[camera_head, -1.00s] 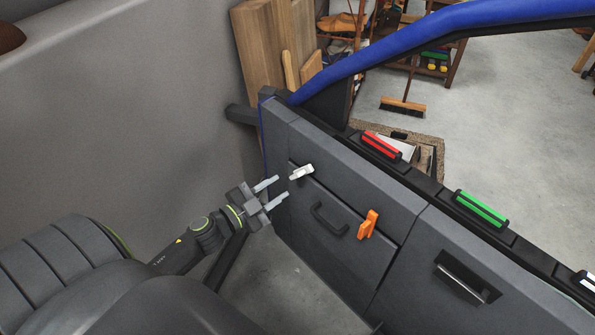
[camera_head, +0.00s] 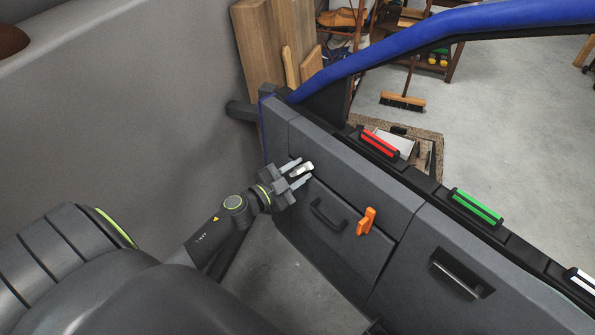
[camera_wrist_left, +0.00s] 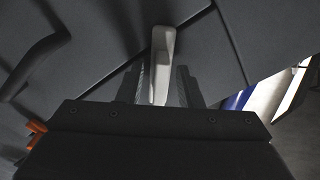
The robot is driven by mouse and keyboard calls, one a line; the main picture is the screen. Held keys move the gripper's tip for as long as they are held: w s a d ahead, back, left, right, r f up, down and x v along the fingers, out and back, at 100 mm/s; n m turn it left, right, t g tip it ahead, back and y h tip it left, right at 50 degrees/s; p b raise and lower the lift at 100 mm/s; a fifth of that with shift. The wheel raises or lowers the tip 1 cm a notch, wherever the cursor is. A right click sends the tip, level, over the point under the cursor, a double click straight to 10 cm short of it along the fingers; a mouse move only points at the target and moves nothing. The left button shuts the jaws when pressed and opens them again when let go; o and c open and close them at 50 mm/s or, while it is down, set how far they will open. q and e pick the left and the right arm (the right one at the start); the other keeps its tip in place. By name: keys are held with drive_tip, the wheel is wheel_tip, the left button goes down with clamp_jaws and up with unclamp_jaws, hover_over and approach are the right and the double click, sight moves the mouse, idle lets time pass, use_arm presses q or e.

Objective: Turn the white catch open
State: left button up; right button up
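The white catch (camera_head: 302,169) sits on the dark grey car door panel, near its left end and above a black pull handle (camera_head: 328,214). My left gripper (camera_head: 301,171) is open at the catch, with one finger on either side of it. In the left wrist view the white catch (camera_wrist_left: 161,62) stands between the two fingers (camera_wrist_left: 160,85), with a narrow gap visible at its right side. I cannot tell whether the left finger touches it. My right gripper is not in view.
An orange catch (camera_head: 366,221) is on the door right of the pull handle. Red (camera_head: 380,144) and green (camera_head: 478,206) pieces sit along the door's top ledge. A recessed handle (camera_head: 460,275) is farther right. The blue window frame (camera_head: 430,38) arches above. A grey wall stands left.

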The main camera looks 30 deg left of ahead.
use_arm(q)
clamp_jaws()
